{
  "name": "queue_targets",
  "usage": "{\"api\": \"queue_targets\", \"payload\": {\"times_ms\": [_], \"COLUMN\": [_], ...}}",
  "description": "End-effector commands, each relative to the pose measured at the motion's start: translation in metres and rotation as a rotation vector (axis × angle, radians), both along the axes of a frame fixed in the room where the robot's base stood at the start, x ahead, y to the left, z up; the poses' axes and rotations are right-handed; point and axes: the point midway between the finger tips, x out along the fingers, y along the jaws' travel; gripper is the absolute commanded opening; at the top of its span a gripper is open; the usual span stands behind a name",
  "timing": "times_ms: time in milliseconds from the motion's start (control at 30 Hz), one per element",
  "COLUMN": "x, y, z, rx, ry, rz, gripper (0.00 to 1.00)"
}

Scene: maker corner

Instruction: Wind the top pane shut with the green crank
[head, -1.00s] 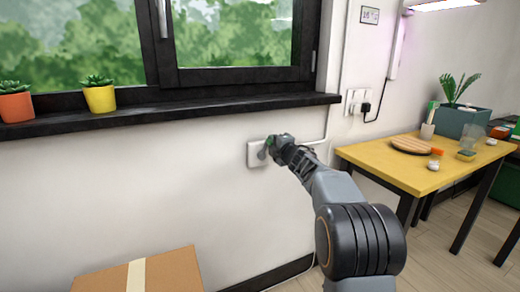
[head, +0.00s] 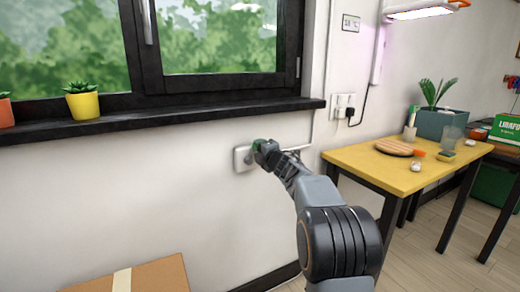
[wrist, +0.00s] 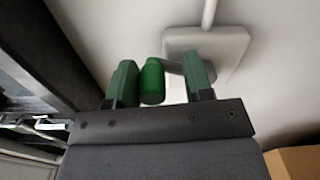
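The green crank knob (wrist: 152,82) stands between the two fingers of my gripper (wrist: 160,82) in the wrist view. The fingers are apart; the knob is close beside the left finger, with a gap to the right one. I cannot tell whether it touches. A grey crank arm (wrist: 174,67) runs from the knob towards a white wall box (wrist: 228,46). In the head view my gripper (head: 262,150) is at this box (head: 240,159), below the window sill, and hides most of the crank. The window (head: 215,45) is cut off at the top; the top pane is not identifiable.
A black sill (head: 180,116) with a yellow plant pot (head: 83,106) runs above my arm. A cardboard box (head: 150,277) is at lower left. The wall between is clear.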

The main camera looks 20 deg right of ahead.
Motion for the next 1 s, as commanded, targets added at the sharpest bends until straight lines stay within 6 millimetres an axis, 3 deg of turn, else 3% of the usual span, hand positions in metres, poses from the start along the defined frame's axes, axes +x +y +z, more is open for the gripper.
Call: {"api": "queue_targets", "payload": {"times_ms": [333,467,1000], "x": [-0.001,-0.011,-0.112], "y": [0.002,0.000,-0.012], "z": [0.003,0.004,0.003], "rx": [0.002,0.002,0.001], "ry": [-0.004,-0.005,-0.003], "rz": [0.005,0.003,0.000], "gripper": [0.53,0.53,0.53]}}
